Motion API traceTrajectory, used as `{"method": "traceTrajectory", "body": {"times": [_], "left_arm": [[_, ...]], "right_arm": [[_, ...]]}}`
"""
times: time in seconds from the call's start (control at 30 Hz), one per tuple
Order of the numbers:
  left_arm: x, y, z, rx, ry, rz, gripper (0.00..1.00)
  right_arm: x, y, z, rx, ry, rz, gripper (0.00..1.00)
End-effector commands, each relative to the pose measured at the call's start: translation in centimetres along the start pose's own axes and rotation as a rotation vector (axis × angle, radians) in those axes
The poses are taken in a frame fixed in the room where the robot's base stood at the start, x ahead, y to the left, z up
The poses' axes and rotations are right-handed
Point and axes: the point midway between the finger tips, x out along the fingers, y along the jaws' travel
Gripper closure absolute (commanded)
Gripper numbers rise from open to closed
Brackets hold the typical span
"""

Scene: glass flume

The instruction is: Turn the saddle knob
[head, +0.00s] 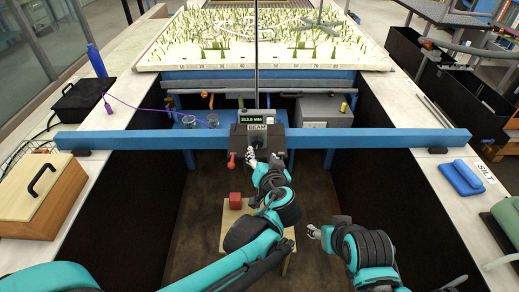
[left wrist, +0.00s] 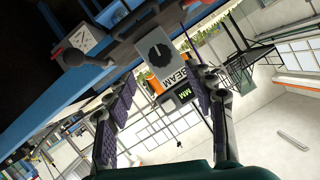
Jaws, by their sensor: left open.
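The saddle (head: 239,138) is a dark box on the blue crossbeam, with a green-lit readout in MM and a plate marked BEAM. The saddle knob (left wrist: 160,54) is a round black dial with a pale pointer line on a grey plate in the left wrist view. In the head view it is mostly hidden near my left gripper (head: 263,158). My left gripper (left wrist: 165,83) is open, its fingers on either side of the knob's line and apart from it. My right gripper (head: 314,232) is low at the right; its jaw state is unclear.
The blue crossbeam (head: 370,138) spans the flume between two pale side ledges. A thin upright rod (head: 256,60) rises behind the saddle.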

Motion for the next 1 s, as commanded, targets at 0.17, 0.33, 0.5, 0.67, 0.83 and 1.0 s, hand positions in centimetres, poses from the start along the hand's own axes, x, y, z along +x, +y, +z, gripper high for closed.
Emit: {"method": "traceTrajectory", "body": {"times": [0.17, 0.33, 0.5, 0.67, 0.83, 1.0], "left_arm": [[-2.6, 0.1, 0.0, 0.000, 0.000, 0.002, 0.46], [-3.3, 0.0, 0.0, -0.001, 0.000, 0.000, 0.46], [-3.3, 0.0, 0.0, -0.001, 0.000, 0.000, 0.46], [-3.3, 0.0, 0.0, -0.001, 0.000, 0.000, 0.46], [-3.3, 0.0, 0.0, -0.001, 0.000, 0.000, 0.46], [-3.3, 0.0, 0.0, -0.001, 0.000, 0.000, 0.46]], "right_arm": [[0.0, 0.0, 0.0, 0.000, 0.000, 0.000, 0.46], [0.0, 0.0, 0.0, 0.000, 0.000, 0.000, 0.46], [0.0, 0.0, 0.0, 0.000, 0.000, 0.000, 0.46], [0.0, 0.0, 0.0, 0.000, 0.000, 0.000, 0.46], [0.0, 0.0, 0.0, 0.000, 0.000, 0.000, 0.46], [0.0, 0.0, 0.0, 0.000, 0.000, 0.000, 0.46]]}}
